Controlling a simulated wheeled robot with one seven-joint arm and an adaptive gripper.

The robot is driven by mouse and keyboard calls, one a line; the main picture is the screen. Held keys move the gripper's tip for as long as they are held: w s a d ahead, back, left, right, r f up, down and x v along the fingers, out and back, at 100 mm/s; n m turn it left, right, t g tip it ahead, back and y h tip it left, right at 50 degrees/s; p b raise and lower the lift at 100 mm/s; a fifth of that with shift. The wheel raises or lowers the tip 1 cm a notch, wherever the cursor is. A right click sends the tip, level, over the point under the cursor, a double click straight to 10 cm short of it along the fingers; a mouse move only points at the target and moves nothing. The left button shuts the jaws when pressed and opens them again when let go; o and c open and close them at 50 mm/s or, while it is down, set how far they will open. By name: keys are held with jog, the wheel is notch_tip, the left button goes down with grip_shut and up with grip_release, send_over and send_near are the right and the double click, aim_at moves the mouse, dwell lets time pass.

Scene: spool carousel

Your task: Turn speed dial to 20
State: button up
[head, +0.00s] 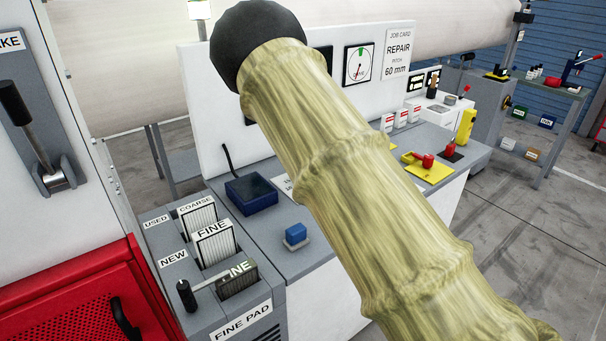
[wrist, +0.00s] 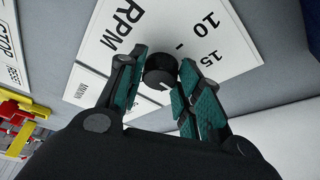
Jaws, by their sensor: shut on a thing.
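The speed dial (wrist: 158,70) is a small black round knob in the wrist view, on a white plate (wrist: 105,45) marked RPM, 10 and 15. A short pale mark shows on the dial's lower edge. No 20 is visible; part of the scale is hidden behind my fingers. My gripper (wrist: 163,68) has its teal-padded fingers on either side of the dial, shut on it. In the head view my arm crosses the middle and hides the dial and the fingers.
In the wrist view a yellow and red fixture (wrist: 18,118) stands at the left. In the head view the grey console carries a blue block (head: 296,234), a red lever on a yellow plate (head: 429,168) and a FINE pad rack (head: 215,243). A gauge (head: 358,64) is on the upright panel.

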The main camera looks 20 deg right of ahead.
jog(key=o, duration=1)
jog(key=shift+v, duration=3.75)
jog(key=shift+w, duration=0.15)
